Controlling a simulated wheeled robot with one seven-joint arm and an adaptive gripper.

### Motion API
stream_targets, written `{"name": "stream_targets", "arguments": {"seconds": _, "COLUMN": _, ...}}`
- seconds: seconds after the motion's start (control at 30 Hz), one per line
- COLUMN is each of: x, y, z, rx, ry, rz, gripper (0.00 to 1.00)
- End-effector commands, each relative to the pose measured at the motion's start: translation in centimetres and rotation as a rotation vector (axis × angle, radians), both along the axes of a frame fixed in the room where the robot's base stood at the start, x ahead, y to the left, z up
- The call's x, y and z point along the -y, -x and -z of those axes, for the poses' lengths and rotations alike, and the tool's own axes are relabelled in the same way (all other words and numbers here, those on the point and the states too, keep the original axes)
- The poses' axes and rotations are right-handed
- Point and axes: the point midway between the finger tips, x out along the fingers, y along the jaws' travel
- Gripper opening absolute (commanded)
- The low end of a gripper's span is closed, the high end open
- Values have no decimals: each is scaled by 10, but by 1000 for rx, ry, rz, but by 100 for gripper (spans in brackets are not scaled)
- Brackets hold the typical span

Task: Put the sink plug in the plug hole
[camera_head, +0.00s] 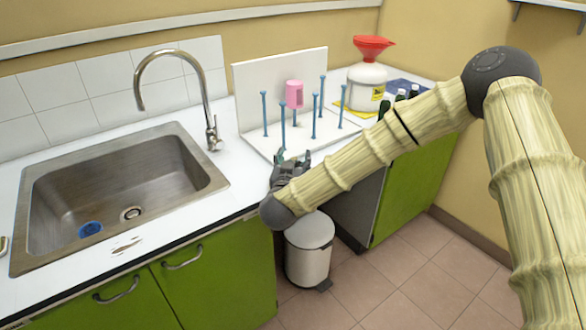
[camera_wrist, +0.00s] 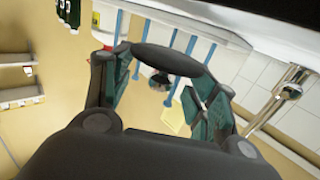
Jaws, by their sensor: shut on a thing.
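The steel sink (camera_head: 60,185) is set in the white counter at the left. Its plug hole (camera_head: 131,212) shows as an uncovered ring in the basin floor. My gripper (camera_head: 291,157) is at the counter's front edge, before the peg rack, right of the sink and apart from it. In the wrist view my gripper (camera_wrist: 165,70) has its green-padded fingers spread around a dark rounded thing (camera_wrist: 168,59), seen nearly edge-on between the tips. It may be the sink plug; I cannot tell surely. A round blue thing (camera_head: 90,229) lies in the basin left of the plug hole.
A curved tap (camera_head: 207,100) rises behind the sink's right side. The peg rack (camera_head: 255,82) has blue pegs and a pink cup (camera_head: 294,94). Behind it are a white container (camera_head: 367,85) with a red funnel (camera_head: 372,46) and dark bottles (camera_head: 384,106). A bin (camera_head: 309,250) stands below.

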Motion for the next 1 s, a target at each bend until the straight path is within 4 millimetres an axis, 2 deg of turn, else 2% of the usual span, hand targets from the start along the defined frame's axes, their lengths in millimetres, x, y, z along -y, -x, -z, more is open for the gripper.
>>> {"name": "stream_targets", "arguments": {"seconds": 0.17, "x": -1, "y": -1, "z": 6, "rx": -1, "ry": 0, "rz": -1, "gripper": 35}}
{"name": "stream_targets", "arguments": {"seconds": 0.47, "x": 0, "y": -1, "z": 33, "rx": -1, "ry": 0, "rz": 1, "gripper": 35}}
{"name": "stream_targets", "arguments": {"seconds": 0.87, "x": -1, "y": -1, "z": 38, "rx": 0, "ry": 0, "rz": -1, "gripper": 35}}
{"name": "stream_targets", "arguments": {"seconds": 0.9, "x": -1, "y": -1, "z": 38, "rx": 0, "ry": 0, "rz": 0, "gripper": 62}}
{"name": "stream_targets", "arguments": {"seconds": 1.0, "x": -1, "y": -1, "z": 37, "rx": 0, "ry": 0, "rz": 0, "gripper": 80}}
